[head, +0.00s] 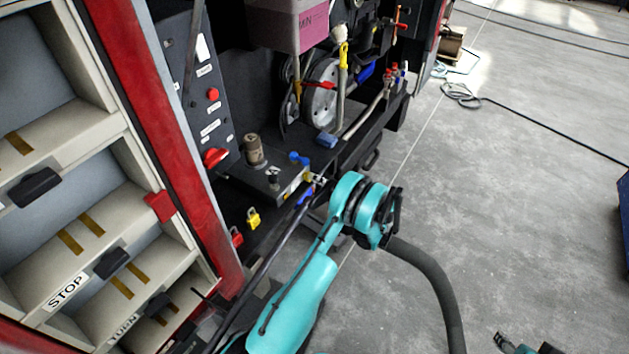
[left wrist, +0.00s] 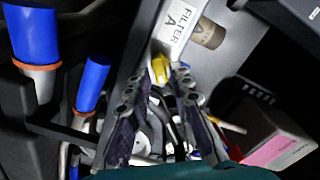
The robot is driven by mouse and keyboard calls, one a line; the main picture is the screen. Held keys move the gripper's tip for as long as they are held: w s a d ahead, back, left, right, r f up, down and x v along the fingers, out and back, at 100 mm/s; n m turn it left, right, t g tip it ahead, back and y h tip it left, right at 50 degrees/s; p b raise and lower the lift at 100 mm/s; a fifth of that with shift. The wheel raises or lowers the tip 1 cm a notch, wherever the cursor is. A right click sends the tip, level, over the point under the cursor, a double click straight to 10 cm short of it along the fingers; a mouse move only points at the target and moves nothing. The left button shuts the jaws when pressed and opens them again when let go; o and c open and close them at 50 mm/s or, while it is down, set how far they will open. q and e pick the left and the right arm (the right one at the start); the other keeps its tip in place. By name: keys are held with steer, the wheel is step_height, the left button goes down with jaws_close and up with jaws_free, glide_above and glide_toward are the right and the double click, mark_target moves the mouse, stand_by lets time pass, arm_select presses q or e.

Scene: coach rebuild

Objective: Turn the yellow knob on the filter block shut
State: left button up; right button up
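The filter block (head: 262,178) is a dark box low in the bay in the head view. In the left wrist view its white label reads FILTER A (left wrist: 181,30). The yellow knob (left wrist: 159,69) sits just below that label. My left gripper (left wrist: 160,80) is open, its two fingertips on either side of the knob; I cannot tell whether they touch it. In the head view the left gripper (head: 317,181) is at the block's right end, and the knob is hard to make out there. A teal and dark part at the bottom right edge seems to be my right gripper (head: 502,341), mostly cut off.
Blue-capped fittings (left wrist: 90,85) stand left of the fingers in the left wrist view. A pink-sided box (head: 290,25) hangs above the bay. A yellow padlock (head: 253,218) hangs below the block. Red-edged shelves (head: 75,190) stand left; open floor (head: 500,200) lies right.

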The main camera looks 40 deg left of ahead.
arm_select(q)
steer(key=shift+a, duration=0.7)
jaws_close()
steer(key=shift+s+n, duration=0.1)
steer(key=shift+n, duration=0.3)
steer(key=n, duration=1)
steer(key=shift+s+r, duration=0.1)
steer(key=shift+s, duration=0.05)
